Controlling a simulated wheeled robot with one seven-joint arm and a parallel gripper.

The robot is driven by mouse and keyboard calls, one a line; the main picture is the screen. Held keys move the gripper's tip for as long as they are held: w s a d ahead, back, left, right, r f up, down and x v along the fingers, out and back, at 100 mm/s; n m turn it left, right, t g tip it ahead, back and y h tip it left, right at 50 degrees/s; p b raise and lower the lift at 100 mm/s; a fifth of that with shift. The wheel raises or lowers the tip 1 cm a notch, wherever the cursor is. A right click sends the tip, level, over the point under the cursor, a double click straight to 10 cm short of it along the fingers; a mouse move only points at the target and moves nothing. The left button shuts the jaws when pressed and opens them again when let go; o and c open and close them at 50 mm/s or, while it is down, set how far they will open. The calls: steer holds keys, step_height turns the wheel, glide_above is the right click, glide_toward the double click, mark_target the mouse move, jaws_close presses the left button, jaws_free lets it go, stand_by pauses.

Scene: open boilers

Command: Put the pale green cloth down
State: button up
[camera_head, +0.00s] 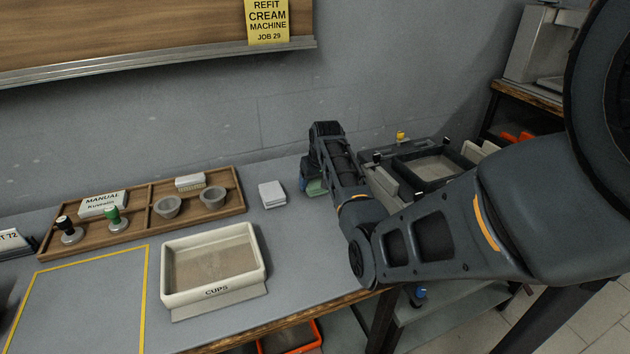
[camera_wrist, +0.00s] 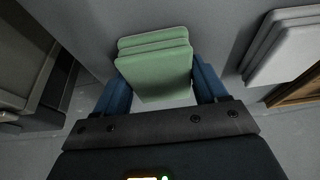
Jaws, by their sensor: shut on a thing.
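The pale green cloth (camera_wrist: 155,67) is a folded, layered square between the two blue fingers of my gripper (camera_wrist: 160,92) in the wrist view. My gripper is shut on it, with a finger against each side. In the head view a sliver of the cloth (camera_head: 316,187) shows beside a blue fingertip of my gripper (camera_head: 309,186), low over the back of the grey bench. My arm hides most of the cloth there. I cannot tell whether its underside touches the bench.
A white folded stack (camera_head: 272,194) lies just left of my gripper. Further left are a wooden tray (camera_head: 135,235) with cups and tampers, and a cream CUPS bin (camera_head: 214,292). A dark open unit (camera_head: 430,165) stands right. A yellow-taped area (camera_head: 147,290) at left is bare.

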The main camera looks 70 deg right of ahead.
steer(key=shift+f, duration=0.15)
steer(key=o, duration=0.9)
steer(key=shift+o, duration=0.2)
steer(key=shift+r, duration=0.3)
steer(key=v, duration=1.2)
steer(key=shift+f, duration=0.1)
